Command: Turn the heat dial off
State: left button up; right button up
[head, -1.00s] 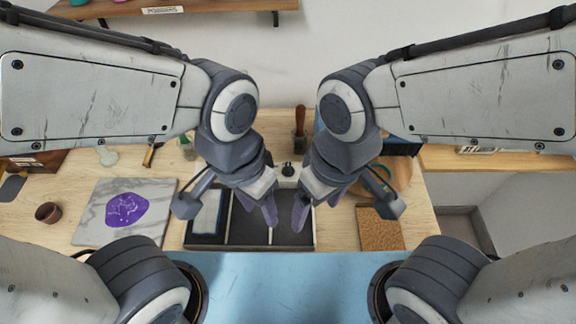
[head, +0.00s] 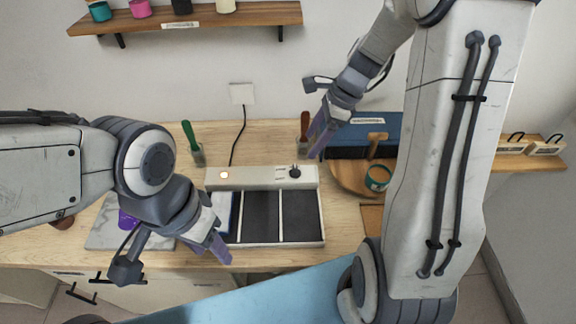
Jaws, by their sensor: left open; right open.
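The heat dial (head: 295,172) is a small black knob on the right part of the white control panel (head: 262,178) at the back of a tray-like unit with dark plates (head: 262,217). My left gripper (head: 222,250) is open and empty near the unit's front left corner. The dial's exact pointer direction is too small to tell.
A cord runs from the panel to a wall plate (head: 242,94). A green-handled tool (head: 191,142) and a brown-handled tool (head: 304,130) stand behind the panel. A blue box (head: 360,140), a round wooden board (head: 347,178) and a teal cup (head: 377,178) are at right. A marble slab (head: 103,230) lies at left.

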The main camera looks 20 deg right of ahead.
aim_at(297, 169)
jog(key=x, duration=1)
jog(key=shift+s+d+f, duration=0.15)
jog(key=shift+s+f, duration=0.05)
